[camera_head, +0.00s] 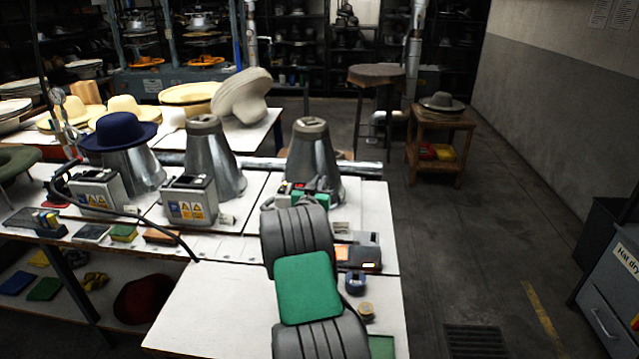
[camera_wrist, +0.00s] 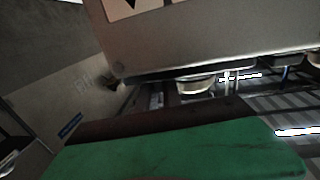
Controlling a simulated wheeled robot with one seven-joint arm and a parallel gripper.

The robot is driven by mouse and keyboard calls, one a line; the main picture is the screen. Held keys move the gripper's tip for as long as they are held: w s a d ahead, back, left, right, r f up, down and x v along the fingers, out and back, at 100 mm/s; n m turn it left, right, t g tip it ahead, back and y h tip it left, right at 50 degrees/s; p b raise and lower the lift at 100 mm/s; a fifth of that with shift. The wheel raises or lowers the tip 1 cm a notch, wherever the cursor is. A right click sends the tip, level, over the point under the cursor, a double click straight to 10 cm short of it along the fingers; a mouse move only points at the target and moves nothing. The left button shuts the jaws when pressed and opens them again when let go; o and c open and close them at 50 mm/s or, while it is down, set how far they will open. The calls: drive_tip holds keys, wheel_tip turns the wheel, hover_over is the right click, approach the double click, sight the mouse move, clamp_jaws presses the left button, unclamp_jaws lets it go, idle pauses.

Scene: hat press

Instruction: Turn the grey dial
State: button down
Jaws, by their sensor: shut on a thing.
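My gripper (camera_head: 312,191) is at the right-hand control box on the white bench, in front of the right metal cone (camera_head: 313,160). My own arm covers most of the box in the head view. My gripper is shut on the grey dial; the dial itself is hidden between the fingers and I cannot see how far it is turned. In the wrist view a grey box (camera_wrist: 215,40) with part of a label fills the top, close to my gripper. A green surface (camera_wrist: 180,155) and a dark reddish bar (camera_wrist: 160,120) lie along the bottom.
Two other control boxes (camera_head: 188,200) with warning labels stand to the left, before metal cones; one cone carries a blue hat (camera_head: 120,130). An orange and dark device (camera_head: 358,254) and a tape roll (camera_head: 355,284) lie right of my arm.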

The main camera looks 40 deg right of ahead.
drive_tip(key=shift+s+d+n+t+y, duration=0.15)
drive_tip(key=shift+s+n+t+y, duration=0.1)
drive_tip(key=shift+n+t+y, duration=0.55)
drive_tip(key=shift+d+f+n+t+y+b, duration=0.1)
drive_tip(key=shift+f+n+t+y+b, duration=0.1)
drive_tip(key=shift+n+t+y+b, duration=0.85)
drive_tip(key=t+y+b, duration=0.1)
drive_tip(key=n+t+b, duration=0.1)
drive_tip(key=b, duration=0.1)
drive_tip(key=shift+f+y+b, duration=0.3)
drive_tip(key=shift+y, duration=0.05)
drive_tip(key=n+t+y+b, duration=0.1)
drive_tip(key=n+y+b, duration=0.1)
drive_tip(key=b, duration=0.1)
drive_tip(key=shift+b, duration=0.4)
drive_tip(key=n+y+b, duration=0.1)
drive_tip(key=n+t+y+b, duration=0.1)
drive_tip(key=y+b, duration=0.1)
drive_tip(key=shift+w+r+t, duration=0.1)
drive_tip(key=shift+r+t, duration=0.1)
drive_tip(key=shift+t, duration=0.05)
drive_tip(key=shift+r+n+y+b, duration=0.2)
drive_tip(key=shift+n+y+b, duration=0.5)
drive_tip(key=shift+y, duration=0.4)
drive_tip(key=shift+a+r+n+t+y, duration=0.1)
drive_tip(key=shift+a+n+t+y, duration=0.15)
drive_tip(key=shift+y, duration=0.25)
drive_tip(key=c, duration=1.5)
unclamp_jaws()
drive_tip(key=shift+w, duration=0.1)
